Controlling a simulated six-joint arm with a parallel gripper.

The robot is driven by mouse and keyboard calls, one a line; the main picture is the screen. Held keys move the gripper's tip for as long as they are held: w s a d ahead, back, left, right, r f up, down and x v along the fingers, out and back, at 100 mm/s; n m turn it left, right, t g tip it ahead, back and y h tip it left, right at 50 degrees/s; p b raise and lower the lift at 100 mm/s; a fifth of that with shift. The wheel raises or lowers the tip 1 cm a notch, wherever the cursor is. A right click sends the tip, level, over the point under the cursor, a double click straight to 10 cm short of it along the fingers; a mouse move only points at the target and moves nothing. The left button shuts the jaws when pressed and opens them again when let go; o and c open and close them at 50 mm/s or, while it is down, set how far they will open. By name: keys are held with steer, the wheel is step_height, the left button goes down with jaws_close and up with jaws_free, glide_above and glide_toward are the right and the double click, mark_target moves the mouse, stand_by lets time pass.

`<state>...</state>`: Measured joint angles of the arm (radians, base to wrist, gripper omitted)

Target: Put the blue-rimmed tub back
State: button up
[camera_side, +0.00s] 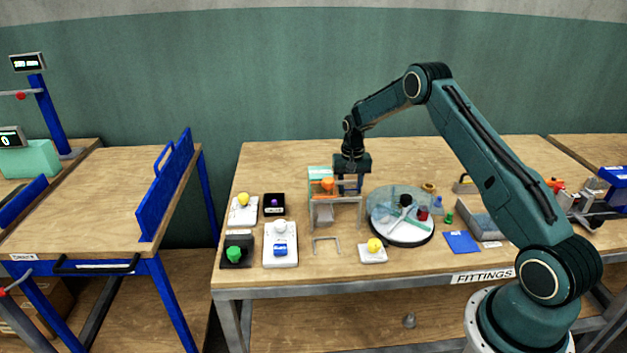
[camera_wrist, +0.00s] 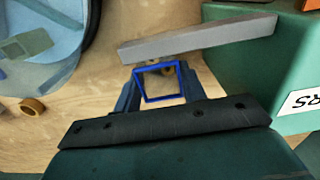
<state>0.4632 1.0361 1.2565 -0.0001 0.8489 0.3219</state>
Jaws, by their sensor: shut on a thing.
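My gripper (camera_side: 349,188) is shut on the blue-rimmed tub. In the wrist view the tub (camera_wrist: 160,83) shows as a small square with a blue rim and a pale inside, between the two fingers. In the side view my gripper points down just behind and beside a grey metal frame (camera_side: 335,203) at the middle of the bench. The tub itself is hard to make out there, as the frame and fingers cover it. I cannot tell whether its bottom touches anything.
A grey bar (camera_wrist: 200,38) and a green block (camera_wrist: 285,70) lie close beside my gripper in the wrist view. A clear-domed round turntable (camera_side: 402,228) stands to the right. Small stands with yellow, green and blue pieces sit left and in front.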

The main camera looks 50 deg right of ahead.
steer(key=shift+f, duration=0.1)
steer(key=o, duration=1)
step_height(320, 180, up, 12)
steer(key=shift+r, duration=0.15)
stand_by(0.6)
